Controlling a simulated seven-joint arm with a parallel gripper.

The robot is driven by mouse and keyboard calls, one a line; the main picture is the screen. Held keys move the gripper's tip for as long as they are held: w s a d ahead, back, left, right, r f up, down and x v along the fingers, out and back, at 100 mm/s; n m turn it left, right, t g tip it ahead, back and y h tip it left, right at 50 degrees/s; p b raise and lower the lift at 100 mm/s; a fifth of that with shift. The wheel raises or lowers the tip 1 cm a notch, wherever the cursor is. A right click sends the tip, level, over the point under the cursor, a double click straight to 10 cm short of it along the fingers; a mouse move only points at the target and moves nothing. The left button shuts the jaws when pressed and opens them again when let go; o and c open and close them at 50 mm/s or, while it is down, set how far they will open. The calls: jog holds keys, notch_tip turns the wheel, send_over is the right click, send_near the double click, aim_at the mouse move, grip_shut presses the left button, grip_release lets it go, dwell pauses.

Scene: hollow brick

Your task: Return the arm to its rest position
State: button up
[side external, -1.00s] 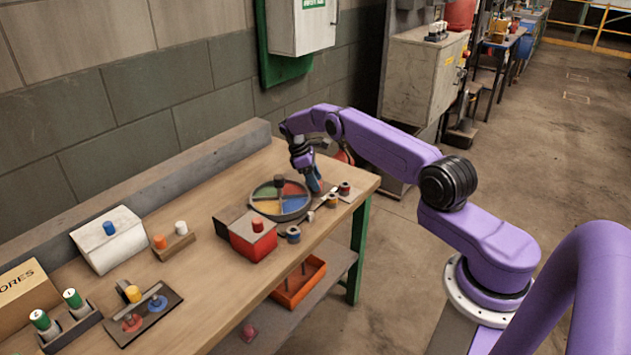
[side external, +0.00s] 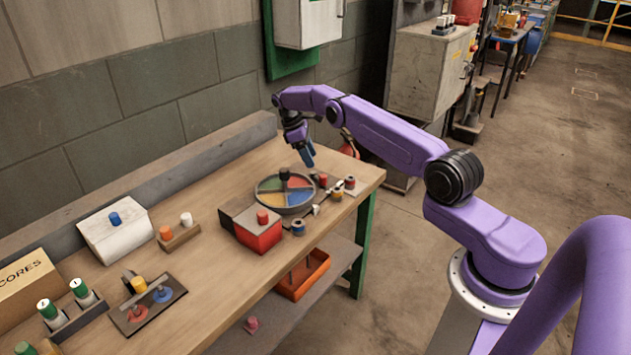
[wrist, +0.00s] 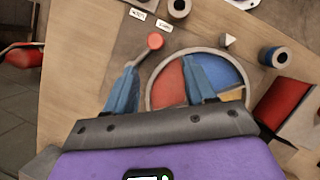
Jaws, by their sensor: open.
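My purple arm reaches over the wooden bench (side external: 175,243). My gripper (side external: 309,158), with blue fingers, is open and empty above the right rear side of a round dish (side external: 285,205). The dish has coloured sectors and a dark knob near its middle. In the wrist view my gripper (wrist: 165,72) has its two fingers well apart, partly over the dish (wrist: 150,97).
Several small spools and pegs (side external: 337,194) stand near the bench's right end. A red box (side external: 258,236) with a knob is left of the dish. A wall cabinet (side external: 308,22) hangs behind. The air above the bench's middle is clear.

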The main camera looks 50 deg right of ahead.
jog(key=s+a+r+n+t, duration=0.1)
jog(key=s+a+r, duration=0.1)
jog(key=a+r, duration=0.75)
jog(key=s+a+r+n+t, duration=0.2)
jog(key=a+r, duration=0.2)
jog(key=a, duration=1.1)
jog(key=s+a+r+n, duration=0.1)
jog(key=s+a+r, duration=0.25)
jog(key=s, duration=0.35)
jog(key=s+a+r, duration=0.2)
jog(key=s+a, duration=0.2)
jog(key=s, duration=0.2)
jog(key=s+d+f+n+y, duration=0.1)
jog(key=s+d+n+y, duration=0.1)
jog(key=s, duration=2.5)
jog(key=shift+d+t+y, duration=0.4)
jog(key=shift+d, duration=0.35)
